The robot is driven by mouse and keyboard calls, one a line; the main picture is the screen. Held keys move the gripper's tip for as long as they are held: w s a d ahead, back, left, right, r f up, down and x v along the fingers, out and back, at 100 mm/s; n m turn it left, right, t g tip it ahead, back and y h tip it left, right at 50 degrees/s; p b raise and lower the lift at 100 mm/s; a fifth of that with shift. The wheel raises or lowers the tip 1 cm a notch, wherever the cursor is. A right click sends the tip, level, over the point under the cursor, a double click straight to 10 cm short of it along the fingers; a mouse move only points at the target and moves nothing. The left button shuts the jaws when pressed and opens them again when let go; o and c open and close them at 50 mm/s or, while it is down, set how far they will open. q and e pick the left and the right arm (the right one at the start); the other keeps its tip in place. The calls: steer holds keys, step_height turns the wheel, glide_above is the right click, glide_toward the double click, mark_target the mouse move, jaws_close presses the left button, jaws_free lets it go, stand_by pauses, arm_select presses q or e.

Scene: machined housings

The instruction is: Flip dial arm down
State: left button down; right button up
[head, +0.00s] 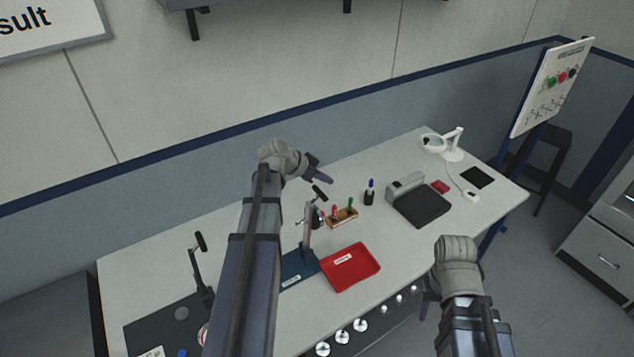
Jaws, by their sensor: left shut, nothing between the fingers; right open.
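A dial gauge stand (307,238) with a blue base (298,268) stands in the middle of the table. A small dark-rimmed dial (317,217) sits beside its post. A black-ended arm (320,192) tilts up at the top of the stand; I take it for the dial arm. My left gripper (328,181) is shut and empty, just above and behind that black end in the picture; I cannot tell whether they touch. My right gripper (426,302) is open, low at the table's front edge, away from the stand; its fingers are partly hidden.
A red tray (365,280) lies right of the stand. A wooden holder (343,221) with red and green items stands behind it. A second black-handled stand (200,265) is at the left. A dark-topped device (425,208) is farther right. Round metal parts (342,337) line the front.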

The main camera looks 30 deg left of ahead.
arm_select(q)
steer(key=b+x, duration=0.2)
steer(key=x, duration=0.2)
steer(key=s, duration=0.1)
steer(key=s+a, duration=0.2)
steer(key=s, duration=0.1)
steer(key=shift+w, duration=0.15)
arm_select(e)
step_height(320, 180, down, 3)
steer(key=shift+r, duration=0.1)
arm_select(q)
steer(key=shift+f, duration=0.1)
arm_select(e)
steer(key=shift+w, duration=0.1)
arm_select(q)
steer(key=shift+a, duration=0.1)
